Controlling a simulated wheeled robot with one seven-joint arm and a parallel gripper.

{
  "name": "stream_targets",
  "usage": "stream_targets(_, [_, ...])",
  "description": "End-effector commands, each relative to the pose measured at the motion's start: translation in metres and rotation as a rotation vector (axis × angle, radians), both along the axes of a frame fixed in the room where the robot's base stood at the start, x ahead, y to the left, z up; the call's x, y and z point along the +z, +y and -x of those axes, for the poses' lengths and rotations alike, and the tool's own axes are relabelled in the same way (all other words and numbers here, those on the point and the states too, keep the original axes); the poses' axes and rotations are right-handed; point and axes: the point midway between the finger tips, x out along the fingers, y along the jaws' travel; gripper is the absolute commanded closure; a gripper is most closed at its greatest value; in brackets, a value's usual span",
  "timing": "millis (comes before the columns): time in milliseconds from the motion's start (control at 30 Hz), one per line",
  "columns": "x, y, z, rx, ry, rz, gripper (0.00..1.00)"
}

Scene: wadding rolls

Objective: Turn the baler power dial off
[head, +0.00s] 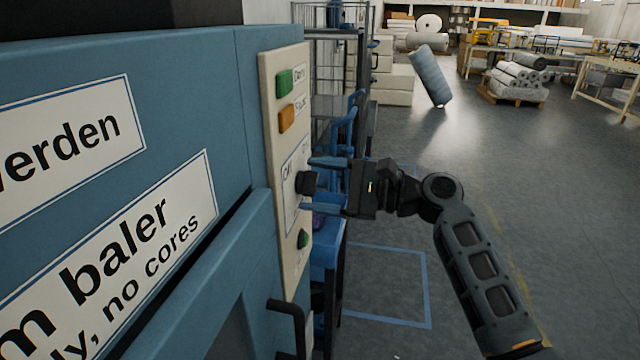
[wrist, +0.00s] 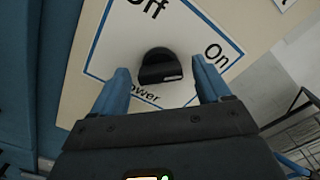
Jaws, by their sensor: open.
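The power dial (head: 305,183) is a black knob on a white label on the baler's cream control panel (head: 272,150). In the wrist view the dial (wrist: 160,66) sits between my fingers, with "Off" above it, "On" to its right and "Power" below. A small pale mark shows on its lower right; I cannot tell for sure which word it points at. My gripper (head: 314,183) is open, its two blue fingers reaching to the panel above and below the dial. In the wrist view the fingers (wrist: 162,82) are on both sides, with gaps to the dial.
A green button (head: 284,82) and an orange button (head: 286,118) are above the dial, and a dark green knob (head: 303,238) is below. A black handle (head: 288,318) juts from the blue baler (head: 190,60). Blue frames and a wire cage stand behind.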

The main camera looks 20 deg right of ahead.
Motion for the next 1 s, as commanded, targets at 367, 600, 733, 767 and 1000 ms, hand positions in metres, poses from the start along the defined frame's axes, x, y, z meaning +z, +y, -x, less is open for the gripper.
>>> stream_targets(367, [0.0,-0.0003,0.0002,0.0,0.0,0.0,0.52])
stream_targets(600, [-0.0002,-0.0002,0.0004,0.0,0.0,0.0,0.75])
stream_targets(733, [-0.0004,-0.0002,0.0005,0.001,0.0,0.001,0.79])
stream_targets(767, [-0.0005,0.0,0.0005,0.001,-0.001,0.002,0.79])
stream_targets(1000, [-0.0019,0.0005,0.0005,0.001,-0.048,0.035,0.79])
